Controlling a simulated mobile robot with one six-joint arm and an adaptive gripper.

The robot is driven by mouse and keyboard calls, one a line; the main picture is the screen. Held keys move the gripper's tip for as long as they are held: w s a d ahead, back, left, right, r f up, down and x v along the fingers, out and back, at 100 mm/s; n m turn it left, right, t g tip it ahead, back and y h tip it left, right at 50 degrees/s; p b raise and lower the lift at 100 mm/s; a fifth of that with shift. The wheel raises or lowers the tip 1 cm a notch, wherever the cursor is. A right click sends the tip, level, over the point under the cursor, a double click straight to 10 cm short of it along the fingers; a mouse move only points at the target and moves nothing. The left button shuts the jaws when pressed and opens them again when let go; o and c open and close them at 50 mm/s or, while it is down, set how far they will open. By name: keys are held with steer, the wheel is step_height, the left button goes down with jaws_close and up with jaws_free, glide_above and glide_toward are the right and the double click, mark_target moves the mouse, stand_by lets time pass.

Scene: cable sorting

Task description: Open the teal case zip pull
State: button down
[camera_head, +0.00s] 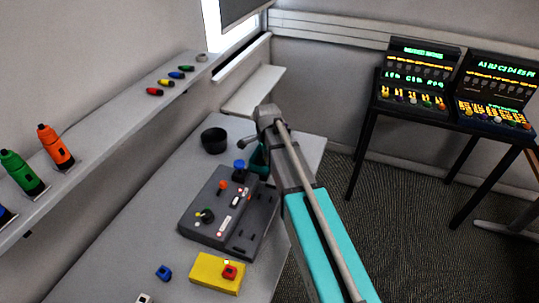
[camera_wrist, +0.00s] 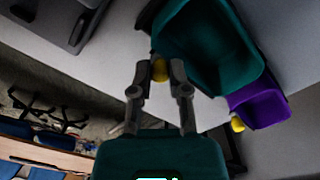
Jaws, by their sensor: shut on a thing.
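The teal case (camera_wrist: 215,48) fills the upper middle of the wrist view. A yellow zip pull (camera_wrist: 159,69) sits at its lower left edge. My gripper (camera_wrist: 160,72) is shut on this yellow pull, with one finger on each side of it. In the head view a small part of the teal case (camera_head: 258,160) shows at the table's far right. My arm hides the rest of it and the gripper tips there.
A purple case (camera_wrist: 259,105) with its own yellow pull (camera_wrist: 237,124) adjoins the teal case. A dark control panel (camera_head: 225,215), a black cup (camera_head: 214,140) and a yellow block (camera_head: 214,273) stand on the table (camera_head: 130,245). Two lit consoles stand apart at the right.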

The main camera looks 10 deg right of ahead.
steer(key=c, duration=0.6)
jaws_free()
steer(key=shift+w, duration=0.1)
